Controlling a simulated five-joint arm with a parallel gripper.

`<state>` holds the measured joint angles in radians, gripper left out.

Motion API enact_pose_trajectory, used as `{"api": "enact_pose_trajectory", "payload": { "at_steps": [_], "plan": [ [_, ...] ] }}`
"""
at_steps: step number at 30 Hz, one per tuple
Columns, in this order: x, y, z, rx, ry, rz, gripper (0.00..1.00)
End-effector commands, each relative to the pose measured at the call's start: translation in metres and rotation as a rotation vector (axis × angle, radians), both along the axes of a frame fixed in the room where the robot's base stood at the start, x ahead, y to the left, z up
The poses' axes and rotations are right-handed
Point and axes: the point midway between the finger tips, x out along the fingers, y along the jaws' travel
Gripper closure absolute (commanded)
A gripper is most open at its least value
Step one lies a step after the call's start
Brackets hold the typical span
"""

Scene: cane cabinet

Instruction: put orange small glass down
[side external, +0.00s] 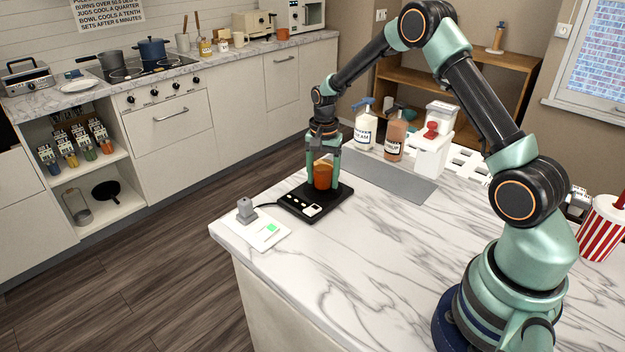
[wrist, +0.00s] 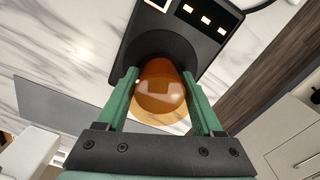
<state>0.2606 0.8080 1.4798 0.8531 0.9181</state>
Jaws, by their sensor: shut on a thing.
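The orange small glass (side external: 322,176) is between the fingers of my gripper (side external: 323,168), at the black device (side external: 328,197) on the marble counter. In the wrist view the glass (wrist: 162,86) sits between the two green fingers of my gripper (wrist: 166,92), which is shut on it. The glass looks upright over the black device's dark round area (wrist: 165,45). I cannot tell whether its base touches the device. The device has several pale buttons along one edge.
A white plate with a grey plug (side external: 262,232) lies at the counter's left corner. A grey mat (side external: 388,176) lies behind the device. Pump bottles (side external: 365,128) and a white container (side external: 432,152) stand at the back. The front counter (side external: 350,270) is clear. A striped cup (side external: 602,228) is at right.

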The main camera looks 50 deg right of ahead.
Motion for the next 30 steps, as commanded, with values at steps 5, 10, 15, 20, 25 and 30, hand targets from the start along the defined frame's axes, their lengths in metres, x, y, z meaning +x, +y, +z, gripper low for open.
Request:
{"api": "enact_pose_trajectory", "payload": {
  "at_steps": [5,10,15,20,25,30],
  "plan": [
    [0.000,0.000,-0.001,0.000,0.000,0.000,0.02],
    [0.000,0.000,-0.001,0.000,0.000,0.000,0.02],
    [0.000,0.000,0.003,-0.001,-0.001,0.000,0.02],
    [0.001,0.000,0.024,-0.002,-0.004,0.000,0.02],
    [0.001,0.000,0.059,-0.001,-0.005,0.000,0.02],
    [0.001,0.000,0.092,-0.001,-0.005,0.000,0.02]
  ]
}}
